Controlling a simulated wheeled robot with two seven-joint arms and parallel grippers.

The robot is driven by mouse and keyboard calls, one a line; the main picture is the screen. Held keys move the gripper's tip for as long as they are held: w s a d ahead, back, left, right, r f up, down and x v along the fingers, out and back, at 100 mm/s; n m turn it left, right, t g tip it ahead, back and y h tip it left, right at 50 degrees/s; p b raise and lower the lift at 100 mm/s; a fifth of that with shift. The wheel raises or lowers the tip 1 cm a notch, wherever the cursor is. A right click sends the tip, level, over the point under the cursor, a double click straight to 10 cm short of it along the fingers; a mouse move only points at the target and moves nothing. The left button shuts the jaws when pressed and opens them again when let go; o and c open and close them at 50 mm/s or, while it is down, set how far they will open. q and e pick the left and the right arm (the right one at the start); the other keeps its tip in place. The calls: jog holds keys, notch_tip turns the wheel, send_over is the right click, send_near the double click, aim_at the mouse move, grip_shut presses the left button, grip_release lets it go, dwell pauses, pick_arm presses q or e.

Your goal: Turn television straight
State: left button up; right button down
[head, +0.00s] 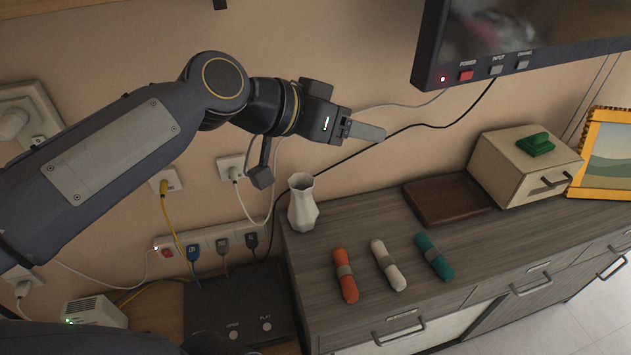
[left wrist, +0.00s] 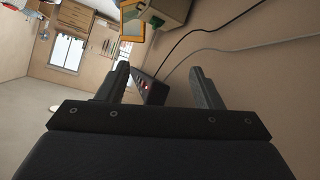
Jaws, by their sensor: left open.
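In the left wrist view the gripper (left wrist: 160,85) is open and empty. The television's narrow dark edge (left wrist: 150,88) shows beyond and between the fingers. My right gripper is not in view.
A grey sideboard (head: 440,230) below carries a white vase (head: 303,202), a brown tray (head: 447,199), a cream box (head: 515,170), a framed picture (head: 605,155) and three rolled cloths (head: 388,265). Cables (head: 415,126) run along the wall behind my gripper. The wall around the gripper is otherwise clear.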

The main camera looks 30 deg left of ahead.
pick_arm(q)
jog(key=s+a+f+n+g+y+p, duration=0.1)
jog(key=s+f+n+g, duration=0.1)
jog(key=s+f, duration=0.5)
jog(key=shift+a+f+y+p, duration=0.35)
jog(key=shift+f+y+p, duration=0.05)
jog(key=shift+f, duration=0.05)
jog(key=shift+s, duration=0.1)
